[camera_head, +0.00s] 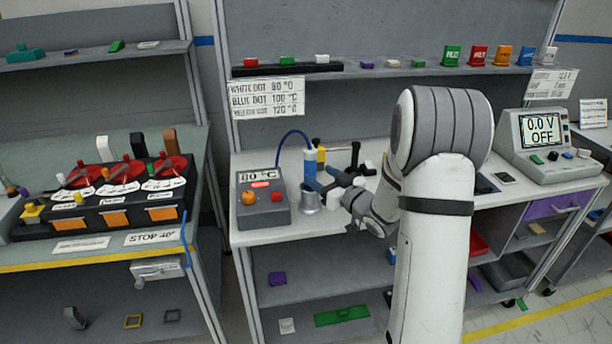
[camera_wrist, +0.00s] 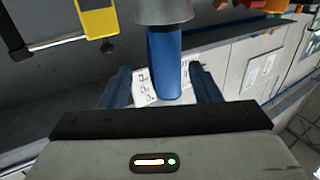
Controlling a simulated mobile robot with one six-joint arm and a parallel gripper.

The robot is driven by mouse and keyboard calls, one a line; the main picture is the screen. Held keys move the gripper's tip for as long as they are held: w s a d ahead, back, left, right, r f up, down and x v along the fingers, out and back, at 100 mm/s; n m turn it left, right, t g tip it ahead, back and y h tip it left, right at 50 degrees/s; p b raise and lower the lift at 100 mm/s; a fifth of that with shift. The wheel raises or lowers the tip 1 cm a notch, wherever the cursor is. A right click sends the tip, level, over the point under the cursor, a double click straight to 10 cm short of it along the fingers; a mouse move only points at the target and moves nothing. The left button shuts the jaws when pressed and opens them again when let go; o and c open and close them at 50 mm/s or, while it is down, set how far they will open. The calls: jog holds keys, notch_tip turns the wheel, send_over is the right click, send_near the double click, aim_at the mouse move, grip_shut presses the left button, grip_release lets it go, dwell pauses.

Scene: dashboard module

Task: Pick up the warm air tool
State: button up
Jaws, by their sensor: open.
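The warm air tool (camera_head: 310,168) has a blue body and stands upright in a grey metal cup (camera_head: 310,200) beside the grey control box (camera_head: 264,204), with a blue cable arching from its top. In the wrist view its blue body (camera_wrist: 164,62) shows between my two dark blue fingers, under the grey cup (camera_wrist: 162,12). My gripper (camera_head: 325,183) is open at the tool. The fingers (camera_wrist: 162,88) stand on either side of the body with visible gaps.
A yellow-and-black clamp-like tool (camera_wrist: 98,20) stands close beside the cup. The control box display reads 80 °C. A meter (camera_head: 546,145) stands at the right of the bench. A shelf with coloured parts (camera_head: 400,70) runs behind. A temperature card (camera_head: 266,98) hangs there.

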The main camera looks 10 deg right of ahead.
aim_at(306, 168)
jog(key=x, duration=0.3)
jog(key=p+x, duration=0.1)
jog(key=x, duration=0.2)
jog(key=shift+a+p, duration=0.3)
jog(key=shift+a, duration=0.15)
jog(key=shift+c, duration=0.3)
jog(key=c, duration=1)
